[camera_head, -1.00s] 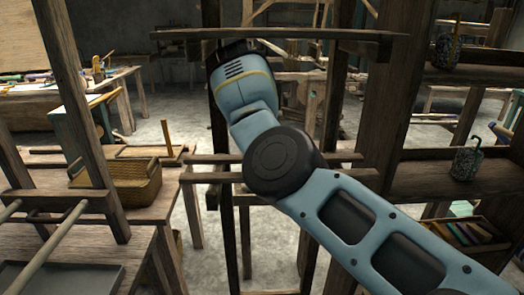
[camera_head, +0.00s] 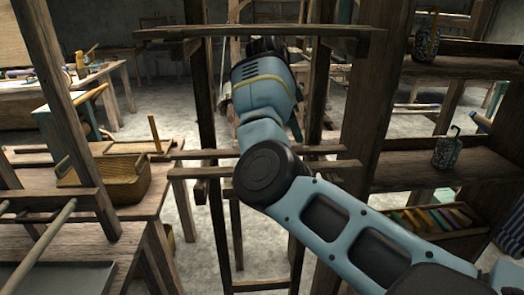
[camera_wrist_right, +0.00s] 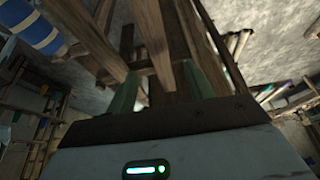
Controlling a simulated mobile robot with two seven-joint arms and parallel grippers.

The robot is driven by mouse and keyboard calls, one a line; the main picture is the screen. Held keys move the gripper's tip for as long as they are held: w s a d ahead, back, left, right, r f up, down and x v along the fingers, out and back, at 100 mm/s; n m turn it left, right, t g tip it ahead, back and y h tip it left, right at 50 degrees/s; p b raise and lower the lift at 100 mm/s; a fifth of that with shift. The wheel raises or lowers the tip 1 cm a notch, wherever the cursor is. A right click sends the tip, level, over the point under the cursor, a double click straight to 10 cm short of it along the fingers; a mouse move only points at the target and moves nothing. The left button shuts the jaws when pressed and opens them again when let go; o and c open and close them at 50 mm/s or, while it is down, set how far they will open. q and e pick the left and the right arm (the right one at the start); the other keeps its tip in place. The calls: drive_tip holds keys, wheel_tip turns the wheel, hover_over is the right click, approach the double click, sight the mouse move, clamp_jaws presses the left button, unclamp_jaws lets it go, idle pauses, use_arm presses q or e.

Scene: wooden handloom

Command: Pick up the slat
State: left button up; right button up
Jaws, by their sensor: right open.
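My right gripper (camera_head: 266,46) is behind and just below a long horizontal wooden board (camera_head: 175,32) at the top of the loom frame in the head view. Its fingertips are hidden there. In the right wrist view the two green fingers of my right gripper (camera_wrist_right: 160,68) stand apart, with dark wooden bars (camera_wrist_right: 155,28) beyond and between them. I cannot tell whether they touch any wood. Several slat-like wooden pieces show, and I cannot tell which is the slat. My left gripper is not in view.
Upright wooden posts (camera_head: 207,110) stand close around my right arm. Shelves (camera_head: 400,170) with a patterned jar (camera_head: 447,150) are at right. A basket (camera_head: 118,178) sits on a wooden bench at left. A blue and white barrel-like object (camera_wrist_right: 35,25) shows in the wrist view.

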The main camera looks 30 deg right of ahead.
sight(312, 148)
drive_tip(key=shift+s+d, duration=0.3)
drive_tip(key=shift+d, duration=0.2)
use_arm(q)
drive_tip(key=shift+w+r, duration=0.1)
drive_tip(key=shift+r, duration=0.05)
use_arm(e)
drive_tip(key=shift+s+d, duration=0.2)
drive_tip(key=shift+d, duration=0.1)
drive_tip(key=x, duration=0.4)
drive_tip(key=shift+s+d+p, duration=0.15)
drive_tip(key=shift+d+p, duration=0.15)
drive_tip(key=shift+p, duration=0.1)
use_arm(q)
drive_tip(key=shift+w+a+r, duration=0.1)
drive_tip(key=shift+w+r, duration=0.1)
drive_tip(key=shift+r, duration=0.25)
use_arm(e)
drive_tip(key=shift+s+d+f, duration=0.1)
drive_tip(key=shift+d+f, duration=0.05)
drive_tip(key=shift+f, duration=0.3)
drive_tip(key=c, duration=1.1)
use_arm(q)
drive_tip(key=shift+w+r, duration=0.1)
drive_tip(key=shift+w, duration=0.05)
use_arm(e)
drive_tip(key=shift+r, duration=0.1)
